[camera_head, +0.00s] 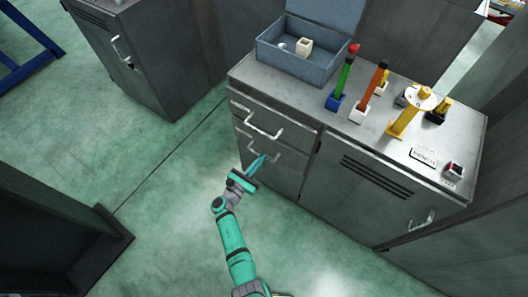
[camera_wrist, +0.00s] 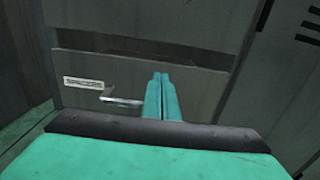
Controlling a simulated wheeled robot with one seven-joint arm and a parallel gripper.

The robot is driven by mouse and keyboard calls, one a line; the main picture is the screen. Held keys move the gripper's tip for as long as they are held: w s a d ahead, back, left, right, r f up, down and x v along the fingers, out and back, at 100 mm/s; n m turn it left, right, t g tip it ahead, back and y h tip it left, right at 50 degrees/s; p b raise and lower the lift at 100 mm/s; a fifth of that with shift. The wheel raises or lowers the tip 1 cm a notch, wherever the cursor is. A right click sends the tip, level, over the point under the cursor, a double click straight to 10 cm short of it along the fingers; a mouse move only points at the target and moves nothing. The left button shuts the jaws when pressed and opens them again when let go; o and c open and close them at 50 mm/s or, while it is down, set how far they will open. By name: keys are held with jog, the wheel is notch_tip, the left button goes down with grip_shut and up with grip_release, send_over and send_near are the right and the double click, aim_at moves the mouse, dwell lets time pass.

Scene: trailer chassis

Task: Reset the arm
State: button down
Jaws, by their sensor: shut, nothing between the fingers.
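My arm (camera_head: 233,245) reaches up from the bottom of the head view, teal with dark joints. My gripper (camera_head: 260,162) is in front of the grey cabinet's drawers, close to the lower drawer handle. Its two teal fingers lie together and hold nothing. In the wrist view the shut fingers (camera_wrist: 160,90) point at a drawer front, with a metal handle (camera_wrist: 122,102) just left of them. I cannot tell whether the fingers touch the handle.
The grey cabinet (camera_head: 400,160) carries an open blue-grey box (camera_head: 290,62), several coloured upright tools and a small red-topped block (camera_head: 454,170). Another cabinet (camera_head: 150,60) stands at the upper left. A dark unit (camera_head: 60,225) stands at the lower left. Green floor between them is clear.

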jog(key=v, duration=0.6)
jog(key=shift+w+a, duration=0.2)
jog(key=shift+a, duration=0.2)
jog(key=s+d+f+m+g+y, duration=0.4)
jog(key=s+d+f, duration=0.3)
jog(key=s+f, duration=0.4)
jog(key=s+m+g+y, duration=0.1)
jog(key=s+m+y, duration=0.2)
jog(key=s+m, duration=0.7)
jog(key=s+r+m+t+y, duration=0.1)
jog(key=s+r+m+y, duration=0.35)
jog(key=s+r, duration=0.8)
jog(key=s+d+r+m+t+h, duration=0.1)
jog(key=r+m, duration=1)
jog(key=r, duration=1.2)
jog(key=s+t+h, duration=0.1)
jog(key=s+t, duration=0.1)
jog(key=t, duration=0.1)
